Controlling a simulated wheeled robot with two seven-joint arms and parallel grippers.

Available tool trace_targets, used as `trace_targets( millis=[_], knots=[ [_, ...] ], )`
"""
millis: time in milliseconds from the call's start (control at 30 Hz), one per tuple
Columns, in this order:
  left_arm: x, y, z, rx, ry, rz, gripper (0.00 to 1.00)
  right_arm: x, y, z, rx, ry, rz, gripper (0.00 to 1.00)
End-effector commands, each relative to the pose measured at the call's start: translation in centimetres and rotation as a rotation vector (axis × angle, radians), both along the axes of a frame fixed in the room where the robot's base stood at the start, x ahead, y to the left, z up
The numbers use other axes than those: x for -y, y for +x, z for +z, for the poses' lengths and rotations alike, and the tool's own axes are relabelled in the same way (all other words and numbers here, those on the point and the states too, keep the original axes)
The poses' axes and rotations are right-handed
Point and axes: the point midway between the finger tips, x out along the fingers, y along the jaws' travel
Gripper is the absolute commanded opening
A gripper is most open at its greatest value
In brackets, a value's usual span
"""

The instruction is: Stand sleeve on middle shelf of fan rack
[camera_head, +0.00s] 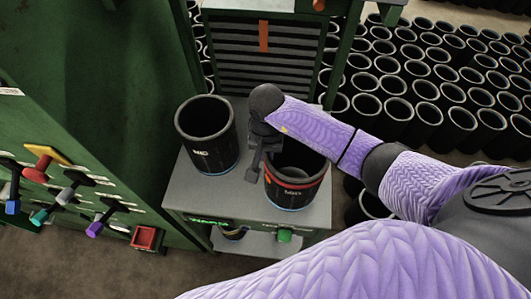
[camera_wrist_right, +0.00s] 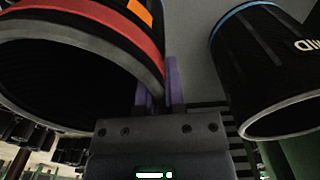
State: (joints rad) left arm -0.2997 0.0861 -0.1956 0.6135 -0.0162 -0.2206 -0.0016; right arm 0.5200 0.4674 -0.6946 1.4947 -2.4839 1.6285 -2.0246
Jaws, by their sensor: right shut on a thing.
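A black sleeve with a red band (camera_head: 296,190) stands at the right on a grey shelf top (camera_head: 215,195), its open end up. My right gripper (camera_head: 257,168) is shut on the left wall of this sleeve. In the right wrist view the gripper's purple fingers (camera_wrist_right: 160,88) pinch the rim of the red-banded sleeve (camera_wrist_right: 100,30). A second black sleeve (camera_head: 212,155) stands upright to the left on the same top, apart from the gripper; it also shows in the right wrist view (camera_wrist_right: 265,70). I cannot tell whether the held sleeve touches the top. My left gripper is not in view.
A lower shelf (camera_head: 262,243) under the grey top holds a partly hidden item (camera_head: 233,232). Behind stands a slatted grey panel (camera_head: 265,65) in a green frame. A green cabinet (camera_head: 85,80) with coloured handles is at the left. Many sleeves (camera_head: 430,90) stand at the back right.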

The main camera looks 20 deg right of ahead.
Motion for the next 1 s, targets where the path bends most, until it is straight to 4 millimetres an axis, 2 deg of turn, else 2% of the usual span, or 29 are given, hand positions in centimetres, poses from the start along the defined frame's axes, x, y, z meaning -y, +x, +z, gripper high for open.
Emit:
trace_targets(
  millis=[400,433,567,867,967,1000],
  knots=[
    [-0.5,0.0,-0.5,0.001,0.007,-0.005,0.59,0.0,0.1,-0.9,0.002,-0.001,0.001,0.0],
    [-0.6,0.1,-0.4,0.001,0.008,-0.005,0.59,0.0,0.0,-0.8,0.001,-0.001,0.001,0.18],
    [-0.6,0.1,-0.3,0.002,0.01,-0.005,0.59,0.0,0.0,-0.7,0.001,-0.001,0.001,0.46],
    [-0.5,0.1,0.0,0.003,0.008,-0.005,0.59,0.0,0.0,-0.4,0.001,0.001,0.001,0.47],
    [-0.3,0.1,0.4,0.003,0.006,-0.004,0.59,0.0,0.1,1.1,0.006,0.0,0.002,0.47],
    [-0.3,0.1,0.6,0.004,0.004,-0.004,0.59,0.0,0.2,2.2,0.008,-0.001,0.004,0.47]
  ],
)
